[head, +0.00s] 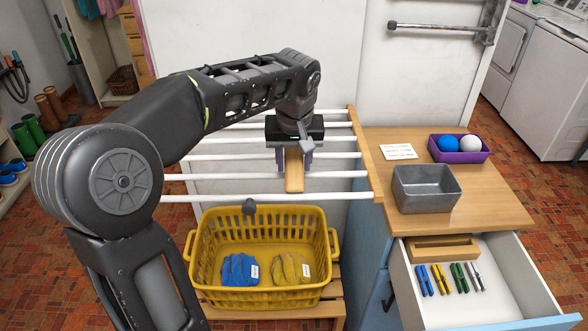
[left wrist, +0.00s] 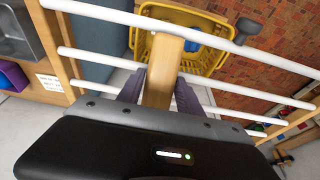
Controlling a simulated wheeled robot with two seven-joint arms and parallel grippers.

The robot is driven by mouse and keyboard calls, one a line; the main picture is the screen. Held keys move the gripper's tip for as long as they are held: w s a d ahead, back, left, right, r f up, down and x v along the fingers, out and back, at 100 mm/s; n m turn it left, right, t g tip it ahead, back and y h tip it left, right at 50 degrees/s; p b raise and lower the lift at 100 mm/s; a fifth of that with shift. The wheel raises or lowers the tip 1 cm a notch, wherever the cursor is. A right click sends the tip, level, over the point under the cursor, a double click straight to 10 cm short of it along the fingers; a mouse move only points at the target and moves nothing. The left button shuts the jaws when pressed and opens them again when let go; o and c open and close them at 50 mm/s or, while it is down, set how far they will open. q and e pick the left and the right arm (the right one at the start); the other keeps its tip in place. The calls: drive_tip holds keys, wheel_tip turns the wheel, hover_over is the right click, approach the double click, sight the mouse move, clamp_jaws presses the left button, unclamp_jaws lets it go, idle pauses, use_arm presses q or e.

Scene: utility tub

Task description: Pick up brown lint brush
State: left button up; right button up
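A light-brown wooden piece, which appears to be the lint brush (head: 294,171), is between the fingers of my left gripper (head: 295,160) above the white bars of the drying rack. In the left wrist view the brush (left wrist: 163,72) runs away from the camera as a flat wooden bar, with the purple fingers of the left gripper (left wrist: 160,92) close against both its sides. The gripper looks shut on it. Its upper end is hidden by the gripper body. My right gripper is not in view.
The rack's wooden rail (head: 365,155) adjoins a table (head: 500,205) with a metal bin (head: 426,188) and a purple tray (head: 459,155). An open drawer (head: 500,302) holds clothespins. A yellow basket (head: 263,298) with cloths stands below. A dark knob (head: 249,207) shows near its rim.

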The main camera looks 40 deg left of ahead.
sight(294, 160)
use_arm(q)
clamp_jaws()
drive_tip(key=shift+r, duration=0.1)
idle(0.3)
wheel_tip(294, 160, up, 10)
drive_tip(key=shift+f+p, duration=0.1)
drive_tip(key=shift+p, duration=0.45)
idle(0.4)
